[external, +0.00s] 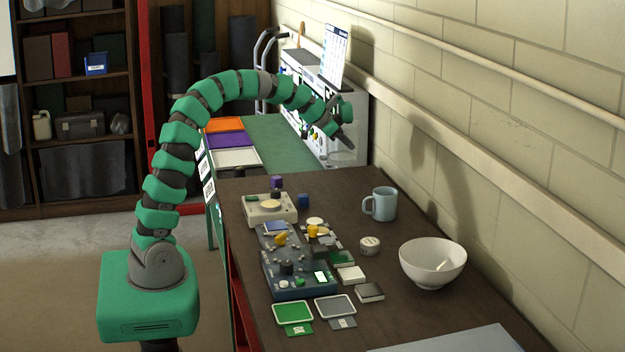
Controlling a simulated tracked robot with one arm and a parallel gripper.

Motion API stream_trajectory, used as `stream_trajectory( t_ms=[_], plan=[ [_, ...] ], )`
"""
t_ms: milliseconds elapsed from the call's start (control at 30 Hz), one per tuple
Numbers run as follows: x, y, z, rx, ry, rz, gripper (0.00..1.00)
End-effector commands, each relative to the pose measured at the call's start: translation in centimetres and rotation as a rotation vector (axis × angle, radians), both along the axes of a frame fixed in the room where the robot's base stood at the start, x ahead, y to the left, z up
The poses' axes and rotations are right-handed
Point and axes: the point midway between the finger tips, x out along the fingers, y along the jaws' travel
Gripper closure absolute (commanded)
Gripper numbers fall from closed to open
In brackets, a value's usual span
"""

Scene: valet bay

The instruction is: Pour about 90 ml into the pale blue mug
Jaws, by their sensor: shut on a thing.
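The pale blue mug (384,204) stands upright on the dark brown table, toward the back and near the wall. Its handle points left, and its inside is mostly out of sight. My gripper (345,143) is at the end of the green arm, above the far end of the table, behind and to the left of the mug and apart from it. It points downward and is shut on what looks like a clear container (342,158). The container's outline is faint, and I cannot tell how much liquid is in it.
A white bowl (432,263) stands at the right. A small round white thing (370,245) lies between it and the mug. Control boxes (297,272) and several small cards and blocks crowd the table's left side. The wall with its rail (470,155) bounds the right.

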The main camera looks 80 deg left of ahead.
Motion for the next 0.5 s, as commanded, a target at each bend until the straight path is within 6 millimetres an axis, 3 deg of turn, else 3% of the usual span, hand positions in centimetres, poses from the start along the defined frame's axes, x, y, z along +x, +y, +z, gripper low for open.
stream_trajectory(
  t_ms=[367,500],
  plan=[
    [0.0,0.0,1.3,0.0,0.001,-0.001,1.0],
    [0.0,0.0,2.6,0.003,-0.001,-0.001,1.0]
  ],
)
